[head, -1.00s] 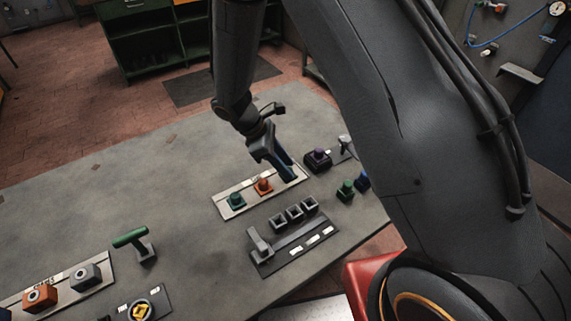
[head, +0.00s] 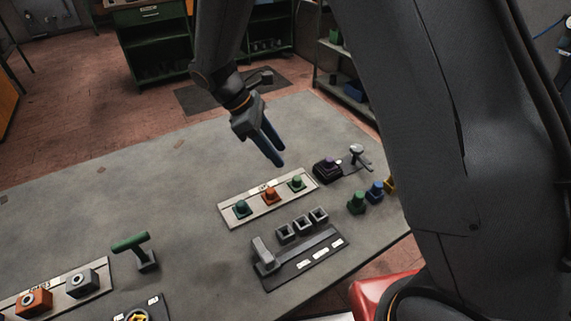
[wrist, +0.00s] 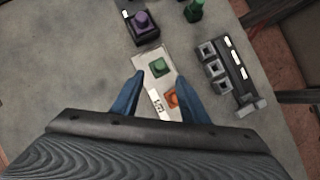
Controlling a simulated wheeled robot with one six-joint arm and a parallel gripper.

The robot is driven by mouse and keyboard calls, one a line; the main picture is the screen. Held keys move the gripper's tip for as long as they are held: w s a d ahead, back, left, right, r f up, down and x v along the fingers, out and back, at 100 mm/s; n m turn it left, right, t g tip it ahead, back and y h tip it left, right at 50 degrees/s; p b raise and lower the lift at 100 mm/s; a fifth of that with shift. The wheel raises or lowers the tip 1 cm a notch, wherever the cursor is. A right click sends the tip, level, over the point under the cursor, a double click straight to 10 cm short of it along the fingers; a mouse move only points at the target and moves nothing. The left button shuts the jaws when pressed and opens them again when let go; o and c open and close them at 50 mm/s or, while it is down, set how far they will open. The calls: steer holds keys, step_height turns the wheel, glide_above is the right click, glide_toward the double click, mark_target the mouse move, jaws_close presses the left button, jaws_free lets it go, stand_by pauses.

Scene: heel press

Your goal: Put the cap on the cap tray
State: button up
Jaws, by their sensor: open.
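The pale cap tray (head: 256,209) lies on the bench with three caps standing in a row on it. They are a teal cap (head: 242,208) on the left, an orange cap (head: 270,195) in the middle and a green cap (head: 297,183) on the right. My gripper (head: 275,162) is open and empty above the back of the tray, apart from the caps. In the wrist view its blue fingers (wrist: 160,78) frame the green cap (wrist: 160,66) and part of the orange cap (wrist: 172,98). The teal cap is hidden there.
A dark block with a purple top (head: 327,166) stands just right of the tray. Green (head: 357,202) and blue (head: 375,191) pieces stand beyond it. A dark fixture with several square sockets (head: 302,225) lies in front.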

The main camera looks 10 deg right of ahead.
steer(key=s+d+r+m+t+y, duration=0.2)
steer(key=s+d+m+y, duration=0.3)
steer(key=s+d+m, duration=0.8)
steer(key=r+m, duration=0.1)
steer(key=m, duration=0.1)
steer(key=shift+s+d+r+m+t+y, duration=0.2)
steer(key=shift+s+r+m+t+y, duration=0.1)
steer(key=shift+s+r+m+y, duration=0.1)
steer(key=shift+w, duration=0.1)
stand_by(0.3)
